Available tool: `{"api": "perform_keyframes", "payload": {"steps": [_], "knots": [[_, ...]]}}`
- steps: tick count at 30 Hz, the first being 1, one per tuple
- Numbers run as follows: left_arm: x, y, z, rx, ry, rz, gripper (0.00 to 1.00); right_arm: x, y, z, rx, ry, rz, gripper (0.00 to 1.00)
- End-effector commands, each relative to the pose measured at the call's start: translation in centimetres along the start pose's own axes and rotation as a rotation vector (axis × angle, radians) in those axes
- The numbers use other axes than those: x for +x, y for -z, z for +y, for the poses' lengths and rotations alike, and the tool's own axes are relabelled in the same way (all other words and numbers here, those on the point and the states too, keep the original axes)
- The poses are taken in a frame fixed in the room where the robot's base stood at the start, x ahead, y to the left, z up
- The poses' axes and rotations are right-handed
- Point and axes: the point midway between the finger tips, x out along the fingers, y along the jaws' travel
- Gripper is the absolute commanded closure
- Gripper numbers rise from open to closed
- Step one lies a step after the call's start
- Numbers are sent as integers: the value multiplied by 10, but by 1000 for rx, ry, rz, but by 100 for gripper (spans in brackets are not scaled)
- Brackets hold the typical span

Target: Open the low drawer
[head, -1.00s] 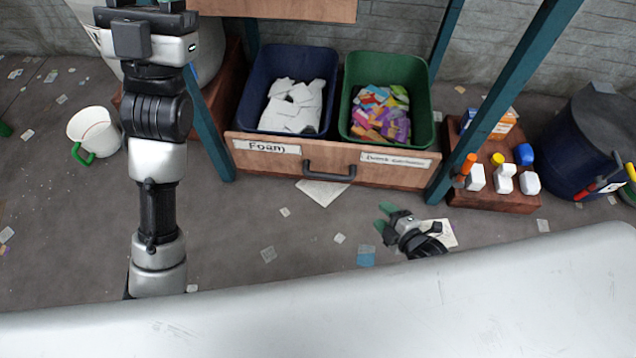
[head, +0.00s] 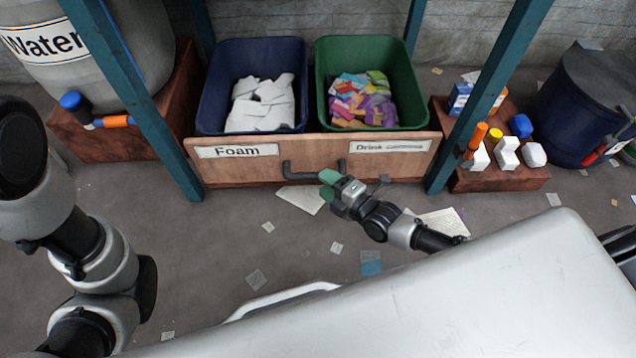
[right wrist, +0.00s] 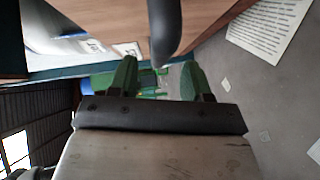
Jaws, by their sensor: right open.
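The low drawer (head: 300,170) has a wooden front with a "Foam" label on the left and a "Drink" label on the right. Its dark bar handle (head: 300,172) is at the front's middle. My right gripper (head: 327,186) is at the handle, its green fingertips covering the right part of the bar. In the right wrist view the handle (right wrist: 165,28) reaches between the two open fingers (right wrist: 160,76); I cannot tell whether they touch it. My left arm is at the left of the head view, but its gripper is out of view.
A blue bin (head: 210,105) of white foam and a green bin (head: 405,75) of colourful packets stand behind the drawer front. Teal posts (head: 150,110) flank the drawer. Scraps litter the floor.

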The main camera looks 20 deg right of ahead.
Motion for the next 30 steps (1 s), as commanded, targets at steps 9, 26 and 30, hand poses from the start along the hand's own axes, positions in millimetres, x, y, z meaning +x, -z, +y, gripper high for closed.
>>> {"api": "perform_keyframes", "payload": {"steps": [9,26,30], "knots": [[-16,8,4,1,-2,6,57,32,0,-2,1,2,0,52],[-16,7,4,1,-2,7,57,32,0,0,1,2,0,96],[-16,7,4,0,-2,6,57,32,0,-1,1,2,0,100]]}}
